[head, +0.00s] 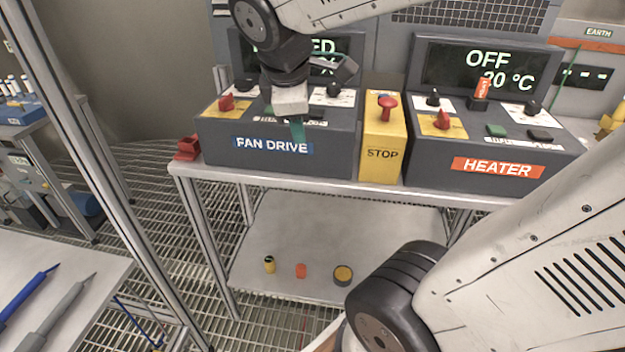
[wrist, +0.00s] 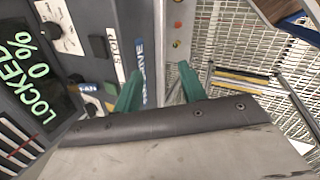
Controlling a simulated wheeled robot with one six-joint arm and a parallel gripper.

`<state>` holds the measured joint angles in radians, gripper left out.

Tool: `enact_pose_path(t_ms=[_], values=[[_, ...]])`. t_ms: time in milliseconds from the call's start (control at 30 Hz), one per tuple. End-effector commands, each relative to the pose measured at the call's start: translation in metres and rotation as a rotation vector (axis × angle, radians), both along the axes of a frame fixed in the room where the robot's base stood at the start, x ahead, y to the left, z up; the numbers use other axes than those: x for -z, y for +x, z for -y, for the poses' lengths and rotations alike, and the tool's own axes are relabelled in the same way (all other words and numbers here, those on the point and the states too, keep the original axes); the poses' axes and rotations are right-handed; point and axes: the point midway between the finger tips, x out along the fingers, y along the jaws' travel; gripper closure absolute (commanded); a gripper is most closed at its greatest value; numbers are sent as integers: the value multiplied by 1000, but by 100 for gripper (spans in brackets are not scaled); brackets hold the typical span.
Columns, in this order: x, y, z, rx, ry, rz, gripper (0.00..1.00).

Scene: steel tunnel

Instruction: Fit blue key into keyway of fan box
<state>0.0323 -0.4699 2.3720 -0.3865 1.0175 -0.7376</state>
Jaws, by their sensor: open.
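The fan box (head: 225,152) is a dark grey console with a "FAN DRIVE" label on the table. In the wrist view its screen (wrist: 30,75) reads "LOCKED 0 %". A small blue piece with white marking, which looks like the blue key (wrist: 87,88), shows on the panel where the keyway lies, by a green button. I cannot tell whether it is seated. In the head view my gripper hides that spot. My gripper (head: 297,130) is over the front of the fan box. Its green fingers (wrist: 160,88) are apart with nothing between them.
A yellow STOP box (head: 382,140) and the heater box (head: 430,155), with an orange key (head: 482,88) on top, stand to the right. A red block (head: 187,148) lies at the left table edge. Several small items are on the lower shelf (head: 300,235).

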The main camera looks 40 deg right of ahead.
Motion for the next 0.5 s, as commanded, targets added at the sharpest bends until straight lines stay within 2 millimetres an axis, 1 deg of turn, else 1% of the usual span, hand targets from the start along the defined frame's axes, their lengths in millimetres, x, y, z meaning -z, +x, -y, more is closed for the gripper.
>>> enact_pose_path(t_ms=[33, 100, 200, 300, 333, 400, 500], values=[[5, -29, -14, 157, 97, 31, 59], [14, -61, -33, 369, 221, 51, 59], [25, -95, -54, 607, 352, 53, 59], [31, -115, -68, 757, 429, 41, 59], [32, -119, -70, 785, 442, 40, 59], [34, -124, -74, 826, 462, 34, 59], [35, -126, -75, 843, 468, 32, 59]])
